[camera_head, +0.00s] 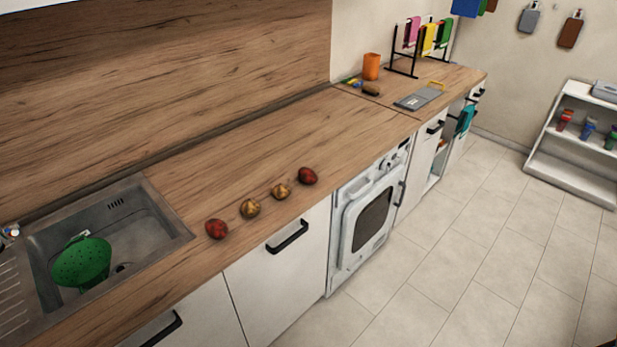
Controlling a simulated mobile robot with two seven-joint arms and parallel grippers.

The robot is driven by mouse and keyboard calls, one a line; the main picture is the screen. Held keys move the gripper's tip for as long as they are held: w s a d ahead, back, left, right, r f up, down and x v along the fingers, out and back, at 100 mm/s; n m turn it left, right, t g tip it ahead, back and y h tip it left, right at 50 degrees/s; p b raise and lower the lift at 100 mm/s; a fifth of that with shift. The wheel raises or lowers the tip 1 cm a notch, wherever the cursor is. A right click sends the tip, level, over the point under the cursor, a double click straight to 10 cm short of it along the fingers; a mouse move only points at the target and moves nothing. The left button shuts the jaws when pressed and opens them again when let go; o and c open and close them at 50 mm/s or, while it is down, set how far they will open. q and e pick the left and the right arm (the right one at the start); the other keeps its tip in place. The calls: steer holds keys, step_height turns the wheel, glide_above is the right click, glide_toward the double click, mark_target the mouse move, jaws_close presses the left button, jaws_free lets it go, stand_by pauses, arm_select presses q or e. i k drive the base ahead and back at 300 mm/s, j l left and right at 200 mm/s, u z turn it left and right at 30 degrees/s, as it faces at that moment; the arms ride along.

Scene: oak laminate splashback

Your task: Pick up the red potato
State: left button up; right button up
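Two red potatoes lie on the wooden countertop (300,140), at the two ends of a short row near the front edge. One red potato (217,229) is at the left end, close to the sink. The other red potato (308,176) is at the right end. Two yellow-brown potatoes lie between them, one yellow-brown potato (250,208) on the left and one yellow-brown potato (281,191) on the right. The potatoes sit apart from each other. Neither of my grippers shows in the head view.
A metal sink (160,225) with a green colander (82,262) is at the left. An orange cup (371,66), a grey board (418,98) and a rack (403,62) stand farther right. The counter behind the potatoes and the tiled floor (480,250) are clear.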

mark_target(307, 175)
steer(key=i+l+u, duration=0.1)
steer(key=u, duration=0.35)
steer(key=i+l+u, duration=0.1)
steer(key=u, duration=0.3)
steer(key=i+l+u, duration=0.15)
steer(key=l, duration=0.15)
steer(key=i+l+u, duration=0.2)
steer(key=l, duration=0.15)
steer(key=l+u, duration=0.15)
steer(key=l, duration=0.2)
steer(key=i, duration=0.05)
